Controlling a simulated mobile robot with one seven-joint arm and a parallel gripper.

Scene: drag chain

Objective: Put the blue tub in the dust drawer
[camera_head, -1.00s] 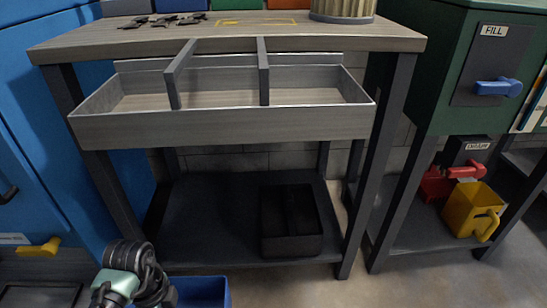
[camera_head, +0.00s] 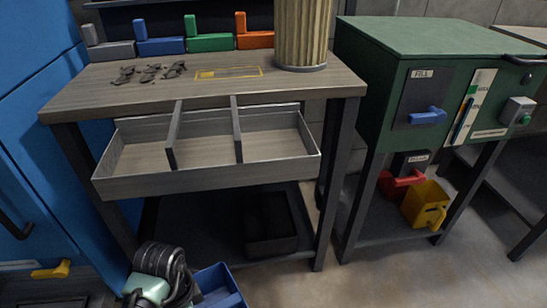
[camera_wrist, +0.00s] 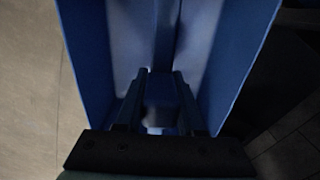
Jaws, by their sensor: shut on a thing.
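The blue tub (camera_head: 218,284) is at the bottom edge of the head view, beside my wrist and partly cut off. In the wrist view its blue walls (camera_wrist: 232,60) spread to both sides of my gripper (camera_wrist: 160,78). My gripper is shut on a blue part of the tub between its fingers. The fingers are hidden in the head view. A grey drawer (camera_head: 200,181) with two dividers stands open under the bench top, and its compartments look empty. No label shows which drawer is the dust drawer.
The bench top (camera_head: 100,92) bears dark chain pieces, coloured blocks and a ribbed bin (camera_head: 302,35). A black box (camera_head: 270,225) sits on the lower shelf. A green cabinet (camera_head: 440,70) and a yellow scoop (camera_head: 425,205) are at right. A blue cabinet (camera_head: 30,120) stands left.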

